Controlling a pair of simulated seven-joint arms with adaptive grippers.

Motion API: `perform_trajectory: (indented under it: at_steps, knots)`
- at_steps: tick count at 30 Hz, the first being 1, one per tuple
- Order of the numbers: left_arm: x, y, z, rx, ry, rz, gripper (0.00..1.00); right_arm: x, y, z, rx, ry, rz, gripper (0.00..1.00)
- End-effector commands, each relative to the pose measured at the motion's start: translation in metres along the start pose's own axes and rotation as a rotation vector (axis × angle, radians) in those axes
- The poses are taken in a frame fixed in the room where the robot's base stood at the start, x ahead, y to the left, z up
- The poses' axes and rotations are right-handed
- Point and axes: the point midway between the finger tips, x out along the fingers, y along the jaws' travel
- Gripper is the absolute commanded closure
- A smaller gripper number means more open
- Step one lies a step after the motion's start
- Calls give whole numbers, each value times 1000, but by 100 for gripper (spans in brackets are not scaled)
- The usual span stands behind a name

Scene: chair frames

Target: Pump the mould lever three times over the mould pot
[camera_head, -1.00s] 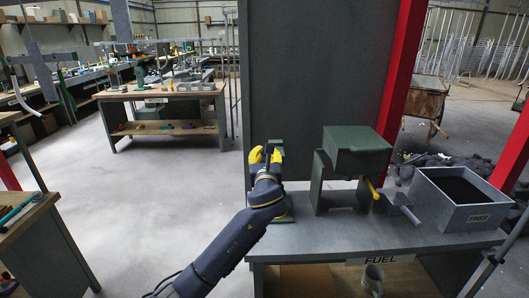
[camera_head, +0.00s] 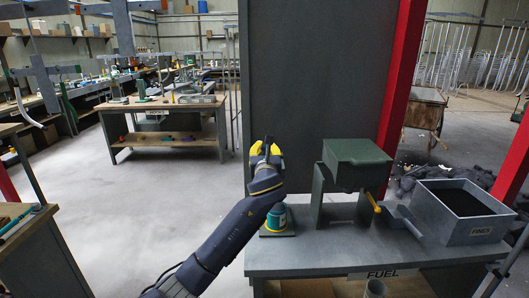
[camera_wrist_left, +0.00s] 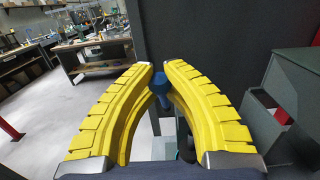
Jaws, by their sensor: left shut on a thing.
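My left gripper (camera_head: 267,149) is above the left end of the bench, in front of the tall grey panel. In the left wrist view its yellow fingers (camera_wrist_left: 160,75) are closed around a blue knob (camera_wrist_left: 160,88), which appears to be the mould lever's handle. The rest of the lever is mostly hidden by the gripper and wrist. Below the wrist, a teal mould pot (camera_head: 277,218) with a yellow band stands on a dark base plate (camera_head: 278,234). My forearm partly covers the pot. My right gripper is not in view.
A green box-shaped machine (camera_head: 355,160) with a yellow handle stands to the right on the bench (camera_head: 335,255). The grey panel (camera_head: 312,90) rises behind. Open floor (camera_head: 180,220) lies to the left.

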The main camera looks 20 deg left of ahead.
Motion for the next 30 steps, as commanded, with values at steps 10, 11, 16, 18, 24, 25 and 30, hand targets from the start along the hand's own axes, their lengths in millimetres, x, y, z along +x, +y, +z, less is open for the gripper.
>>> perform_trajectory:
  at_steps: [10,11,16,18,24,25,30]
  knots:
    - [8,0,10,-3,-11,0,100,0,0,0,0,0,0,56]
    - [10,0,12,-3,-11,0,100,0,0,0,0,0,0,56]
    - [25,0,20,-4,-11,0,100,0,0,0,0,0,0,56]
    - [30,0,23,-4,-12,0,100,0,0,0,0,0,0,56]
    - [37,0,27,-4,-13,-1,100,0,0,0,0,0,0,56]
    - [37,0,28,-4,-14,-1,100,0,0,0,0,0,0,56]
    - [38,0,29,-5,-15,-1,100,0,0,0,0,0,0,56]
